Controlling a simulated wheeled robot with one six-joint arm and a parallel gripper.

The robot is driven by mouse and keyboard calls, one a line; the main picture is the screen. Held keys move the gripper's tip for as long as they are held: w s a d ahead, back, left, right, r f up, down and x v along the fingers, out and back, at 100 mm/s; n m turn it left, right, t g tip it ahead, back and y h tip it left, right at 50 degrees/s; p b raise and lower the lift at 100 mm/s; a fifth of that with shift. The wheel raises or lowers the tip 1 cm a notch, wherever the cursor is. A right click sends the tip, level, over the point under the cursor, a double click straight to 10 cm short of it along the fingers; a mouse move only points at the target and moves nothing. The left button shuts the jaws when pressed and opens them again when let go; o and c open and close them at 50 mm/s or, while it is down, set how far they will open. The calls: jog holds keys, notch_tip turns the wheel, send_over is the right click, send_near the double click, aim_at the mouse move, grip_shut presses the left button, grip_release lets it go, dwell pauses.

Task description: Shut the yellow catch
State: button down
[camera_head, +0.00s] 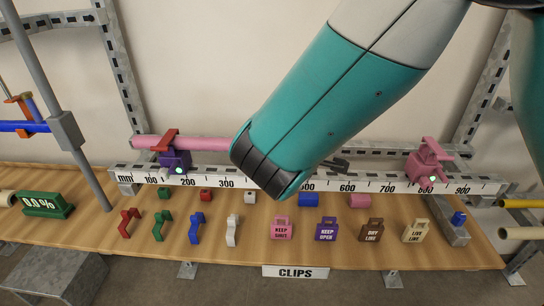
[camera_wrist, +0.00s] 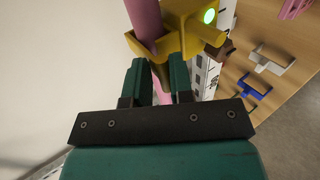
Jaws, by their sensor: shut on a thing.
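The yellow catch (camera_wrist: 184,32) shows at the top of the wrist view, set around or against a pink pipe (camera_wrist: 146,22), with a lit green lamp on it. My gripper (camera_wrist: 159,72) has its two teal fingers just below the catch. The fingers are closed in on a narrow part at the catch's near side, with pink and yellow showing between them. Exactly where they touch is hard to see. In the head view my arm hides the yellow catch and my gripper.
A purple catch (camera_head: 175,160) with a red lever and a pink catch (camera_head: 428,164) stand along the white millimetre scale (camera_head: 389,186). Several coloured clips and tags, such as a pink tag (camera_head: 282,230), lie on the wooden shelf (camera_head: 262,252). A grey post (camera_head: 64,110) stands at left.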

jog(key=shift+s+d+f, duration=0.15)
jog(key=shift+d+f, duration=0.05)
jog(key=shift+f, duration=0.5)
jog(key=c, duration=1.1)
grip_release()
jog(key=shift+c, duration=0.2)
jog(key=b+v, duration=0.1)
jog(key=v, duration=1.6)
jog(key=shift+r, duration=0.3)
